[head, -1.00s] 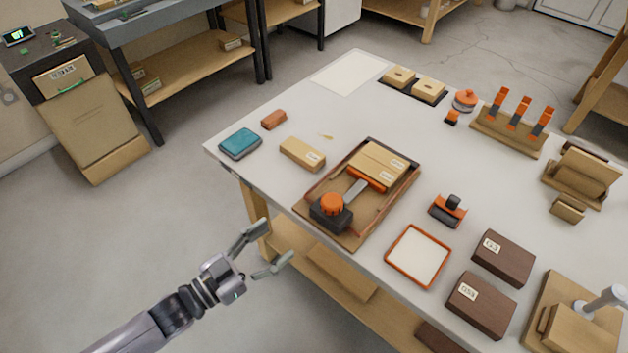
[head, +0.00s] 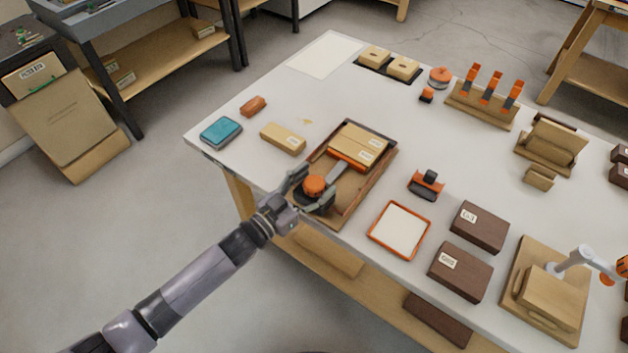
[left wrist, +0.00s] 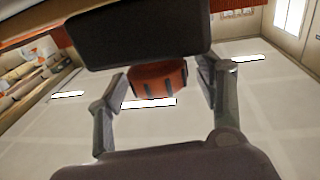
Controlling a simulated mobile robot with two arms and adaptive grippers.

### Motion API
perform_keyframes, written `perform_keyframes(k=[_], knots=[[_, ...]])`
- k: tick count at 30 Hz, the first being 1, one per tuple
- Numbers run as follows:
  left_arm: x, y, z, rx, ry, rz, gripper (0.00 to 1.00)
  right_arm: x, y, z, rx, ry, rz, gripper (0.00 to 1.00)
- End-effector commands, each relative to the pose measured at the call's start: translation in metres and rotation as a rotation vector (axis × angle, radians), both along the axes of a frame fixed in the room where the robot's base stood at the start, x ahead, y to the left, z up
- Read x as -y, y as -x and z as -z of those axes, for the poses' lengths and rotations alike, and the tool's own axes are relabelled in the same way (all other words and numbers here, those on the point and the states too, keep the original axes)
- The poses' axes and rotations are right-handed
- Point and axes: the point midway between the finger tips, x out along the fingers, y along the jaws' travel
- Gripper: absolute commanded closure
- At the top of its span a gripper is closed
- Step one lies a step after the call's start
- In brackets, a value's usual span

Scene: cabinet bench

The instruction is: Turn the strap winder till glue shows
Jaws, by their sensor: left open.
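The strap winder has an orange knob (head: 314,185) on a dark base at the front corner of a wooden tray (head: 350,206). A grey strap (head: 337,169) runs from it towards an orange bar and light wooden blocks (head: 358,145). My left gripper (head: 316,188) is open at the winder, with its fingers on either side of the knob. In the left wrist view the ribbed orange knob (left wrist: 158,80) sits between the spread fingers, below a dark block (left wrist: 138,35). Contact is unclear. No glue can be made out. My right gripper is out of view.
An orange-rimmed tray (head: 371,234), dark boxes (head: 479,227) and a black-and-orange tool (head: 427,184) stand to the right. A wooden block (head: 283,138) and a teal pad (head: 221,132) lie to the left. The bench's front edge runs under my left arm.

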Motion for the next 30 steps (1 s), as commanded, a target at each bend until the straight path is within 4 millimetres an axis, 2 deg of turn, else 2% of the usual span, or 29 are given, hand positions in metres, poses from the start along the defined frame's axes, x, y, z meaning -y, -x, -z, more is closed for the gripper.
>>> perform_keyframes(k=[3,9,18,30], knots=[[0.002,-0.002,0.001,-0.001,-0.001,0.000,0.38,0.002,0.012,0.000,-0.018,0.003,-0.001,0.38],[0.002,-0.002,0.001,-0.001,-0.001,0.000,0.38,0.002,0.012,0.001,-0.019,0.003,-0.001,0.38],[0.002,-0.002,0.000,-0.001,0.000,0.000,0.58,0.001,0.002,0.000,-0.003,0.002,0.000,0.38],[0.002,-0.002,0.000,-0.001,0.000,0.000,0.85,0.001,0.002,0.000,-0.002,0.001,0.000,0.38]])
